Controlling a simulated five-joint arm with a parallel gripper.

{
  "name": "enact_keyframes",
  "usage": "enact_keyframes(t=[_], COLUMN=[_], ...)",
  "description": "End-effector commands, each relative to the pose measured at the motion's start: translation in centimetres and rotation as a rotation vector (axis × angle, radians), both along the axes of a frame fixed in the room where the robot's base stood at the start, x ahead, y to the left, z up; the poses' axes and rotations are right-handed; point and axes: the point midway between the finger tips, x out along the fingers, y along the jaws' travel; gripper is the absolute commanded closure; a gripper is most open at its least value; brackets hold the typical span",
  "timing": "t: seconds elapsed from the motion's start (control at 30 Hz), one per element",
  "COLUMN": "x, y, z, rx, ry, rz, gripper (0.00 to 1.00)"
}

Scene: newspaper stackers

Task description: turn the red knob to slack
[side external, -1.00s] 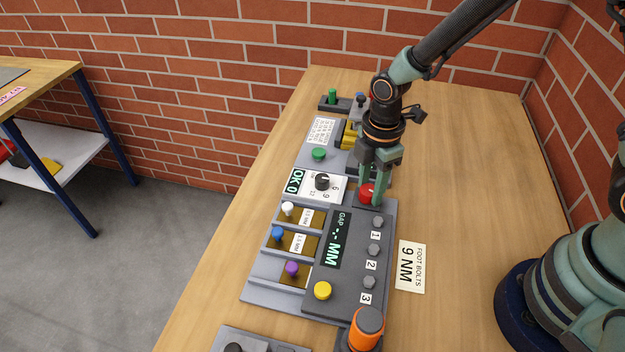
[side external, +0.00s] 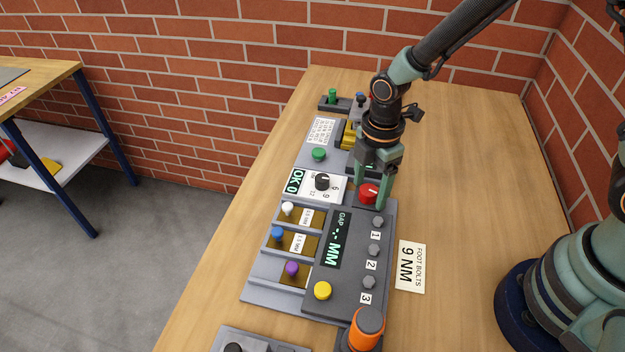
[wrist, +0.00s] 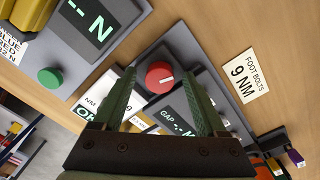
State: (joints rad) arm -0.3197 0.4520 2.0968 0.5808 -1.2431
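The red knob (side external: 369,193) stands at the far end of the dark panel, by the corner nearest the wall. In the wrist view the red knob (wrist: 159,77) is round, with a white pointer line running toward the right. My gripper (side external: 370,194) is above it, pointing down, with one green finger on each side of the knob. In the wrist view my gripper (wrist: 158,80) is open, with visible gaps between the fingers and the knob. I see no readable slack mark around the knob.
The dark panel (side external: 347,293) carries a GAP display, a yellow button (side external: 322,290) and several grey bolts. A black dial (side external: 322,181) and a green button (side external: 319,154) are close by. An orange-topped tool (side external: 367,327) stands in front. The table's right side is mostly clear.

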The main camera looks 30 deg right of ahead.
Motion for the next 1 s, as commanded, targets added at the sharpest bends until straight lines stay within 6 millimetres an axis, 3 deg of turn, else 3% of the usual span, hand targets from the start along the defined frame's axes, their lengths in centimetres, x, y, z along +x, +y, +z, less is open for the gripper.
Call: enact_keyframes(t=[0.27, 0.7, 1.0], x=[0.1, 0.0, -0.1], y=[0.0, 0.0, 0.0], z=[1.5, 9.8, 12.1], rx=[0.001, 0.002, 0.000], ry=[-0.004, -0.005, -0.001], rz=[-0.002, 0.000, 0.000], gripper=[0.26, 0.26, 0.26])
